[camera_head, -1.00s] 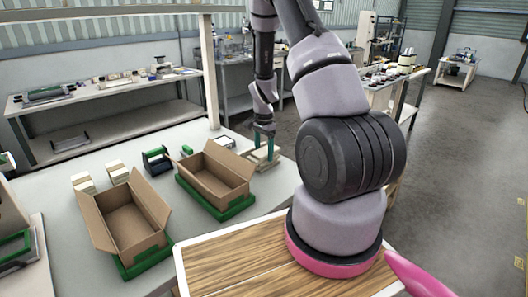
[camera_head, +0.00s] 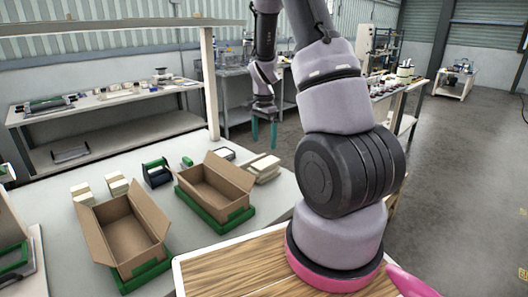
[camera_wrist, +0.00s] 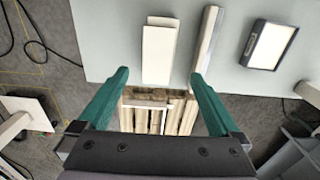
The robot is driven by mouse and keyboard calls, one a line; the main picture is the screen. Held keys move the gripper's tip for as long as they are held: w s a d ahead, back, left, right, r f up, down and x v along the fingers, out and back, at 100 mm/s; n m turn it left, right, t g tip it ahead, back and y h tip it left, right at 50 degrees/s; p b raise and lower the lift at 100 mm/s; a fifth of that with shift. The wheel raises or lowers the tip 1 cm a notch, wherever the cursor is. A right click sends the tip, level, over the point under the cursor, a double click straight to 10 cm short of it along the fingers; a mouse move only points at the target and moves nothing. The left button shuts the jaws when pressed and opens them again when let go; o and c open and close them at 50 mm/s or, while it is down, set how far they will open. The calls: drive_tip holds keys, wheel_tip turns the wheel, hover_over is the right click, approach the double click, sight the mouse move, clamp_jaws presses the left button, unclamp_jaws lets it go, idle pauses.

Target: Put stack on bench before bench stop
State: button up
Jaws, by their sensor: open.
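The cream stack (camera_head: 266,169) lies flat near the bench's (camera_head: 186,236) far right edge, beside the right-hand carton. In the wrist view the stack (camera_wrist: 159,50) shows as a pale oblong block. A narrow bar (camera_wrist: 207,42) lies alongside it with a small gap; I cannot tell if this is the bench stop. My gripper (camera_head: 264,134) is open and empty, raised above the stack and apart from it. Its green fingers (camera_wrist: 158,82) point down, spread apart, with the stack ahead of them in the wrist view.
Two open cartons (camera_head: 127,238) (camera_head: 215,190) sit in green trays on the bench. Small pale stacks (camera_head: 117,185) and a dark green-handled item (camera_head: 157,172) stand behind them. A dark-framed flat device (camera_wrist: 270,45) lies near the bar. A slatted wooden object (camera_wrist: 158,112) lies below the fingers.

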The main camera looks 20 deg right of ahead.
drive_tip(key=s+a+r+n+t+y, duration=0.1)
drive_tip(key=s+a+r+n+t, duration=0.2)
drive_tip(key=r, duration=0.7)
drive_tip(key=s+a+r+n, duration=0.1)
drive_tip(key=s+a+r, duration=0.25)
drive_tip(key=r, duration=0.65)
drive_tip(key=s+a+r+n+t, duration=0.2)
drive_tip(key=s+r+n, duration=0.1)
drive_tip(key=s, duration=0.5)
drive_tip(key=s+a+r+n+t+y, duration=0.1)
drive_tip(key=s+a+r+n+t, duration=0.1)
drive_tip(key=s+r, duration=0.4)
drive_tip(key=s, duration=0.2)
drive_tip(key=shift+s+a+r+n, duration=0.3)
drive_tip(key=shift+s+a+n, duration=0.1)
